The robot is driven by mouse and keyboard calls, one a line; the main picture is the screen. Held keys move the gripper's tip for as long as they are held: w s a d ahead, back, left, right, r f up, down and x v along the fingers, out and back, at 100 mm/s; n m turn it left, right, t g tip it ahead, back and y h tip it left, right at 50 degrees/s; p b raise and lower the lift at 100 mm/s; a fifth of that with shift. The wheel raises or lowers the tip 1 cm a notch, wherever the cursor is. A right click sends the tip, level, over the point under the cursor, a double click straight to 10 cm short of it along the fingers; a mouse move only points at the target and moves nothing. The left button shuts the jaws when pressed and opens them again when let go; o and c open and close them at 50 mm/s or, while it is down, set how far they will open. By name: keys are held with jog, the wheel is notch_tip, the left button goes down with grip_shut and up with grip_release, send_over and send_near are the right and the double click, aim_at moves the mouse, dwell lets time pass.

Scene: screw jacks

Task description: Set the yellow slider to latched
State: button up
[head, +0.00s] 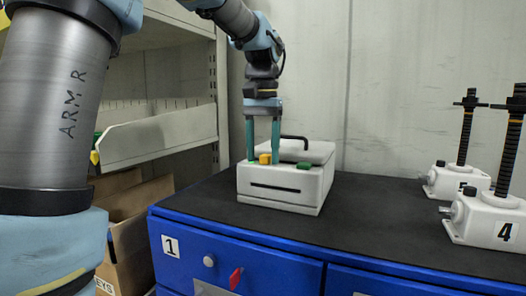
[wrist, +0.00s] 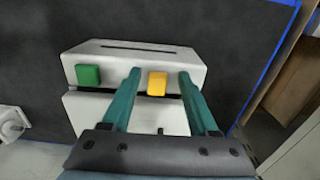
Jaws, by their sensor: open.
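The yellow slider (head: 265,159) sits on the top front of a white box (head: 280,188) on the dark bench top. In the wrist view the yellow slider (wrist: 157,84) is on the box's edge, over a dark slot. My gripper (head: 263,162) is above the box, pointing down, with one finger on each side of the yellow slider. In the wrist view my gripper (wrist: 160,73) is open, with gaps between the slider and both fingers. A green slider (head: 304,165) is on the same box; it also shows in the wrist view (wrist: 88,75), outside the fingers.
The box has a black handle (head: 296,139) on its lid. Two white screw jacks stand at the right, one marked 4 (head: 488,217) and another behind it (head: 457,182). A blue drawer cabinet (head: 270,262) carries the bench top. Shelving (head: 160,138) is at the left.

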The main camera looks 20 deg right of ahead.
aim_at(263, 156)
notch_tip(263, 156, up, 11)
dwell(0.5)
jog(key=shift+s+f, duration=0.1)
dwell(0.3)
